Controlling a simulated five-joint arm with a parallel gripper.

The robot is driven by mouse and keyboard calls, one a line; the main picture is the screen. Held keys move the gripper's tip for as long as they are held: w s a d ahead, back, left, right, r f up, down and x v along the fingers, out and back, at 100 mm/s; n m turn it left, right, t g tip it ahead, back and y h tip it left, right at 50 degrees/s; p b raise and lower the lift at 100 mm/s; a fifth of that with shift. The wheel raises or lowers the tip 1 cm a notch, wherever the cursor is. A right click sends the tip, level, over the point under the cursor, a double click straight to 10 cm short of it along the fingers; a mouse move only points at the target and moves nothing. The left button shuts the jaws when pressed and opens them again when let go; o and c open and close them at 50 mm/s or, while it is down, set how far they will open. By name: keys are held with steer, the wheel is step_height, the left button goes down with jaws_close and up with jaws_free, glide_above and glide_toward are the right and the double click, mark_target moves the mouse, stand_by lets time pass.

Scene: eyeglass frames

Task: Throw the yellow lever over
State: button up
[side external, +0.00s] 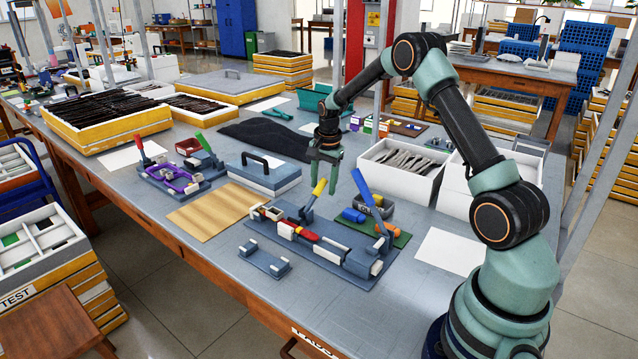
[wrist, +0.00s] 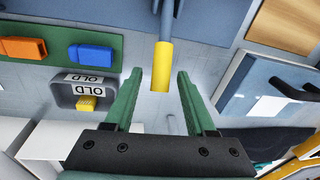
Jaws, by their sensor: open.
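The yellow lever (side external: 319,188) stands on a grey-blue fixture plate (side external: 274,229) in the middle of the table, tilted up toward the right. Its yellow grip also shows in the wrist view (wrist: 162,66), near the space between my fingertips. My gripper (side external: 325,172) hangs above the fixture, close to the top of the lever. In the wrist view my gripper (wrist: 158,80) is open with nothing held between its green fingers. Whether a finger touches the lever I cannot tell.
A blue lever (side external: 362,188) rises from the same fixture to the right. A blue-grey box with a black handle (side external: 264,176) stands left. A white crate (side external: 401,171) stands behind right.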

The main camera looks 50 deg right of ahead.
jaws_close()
stand_by(1.3)
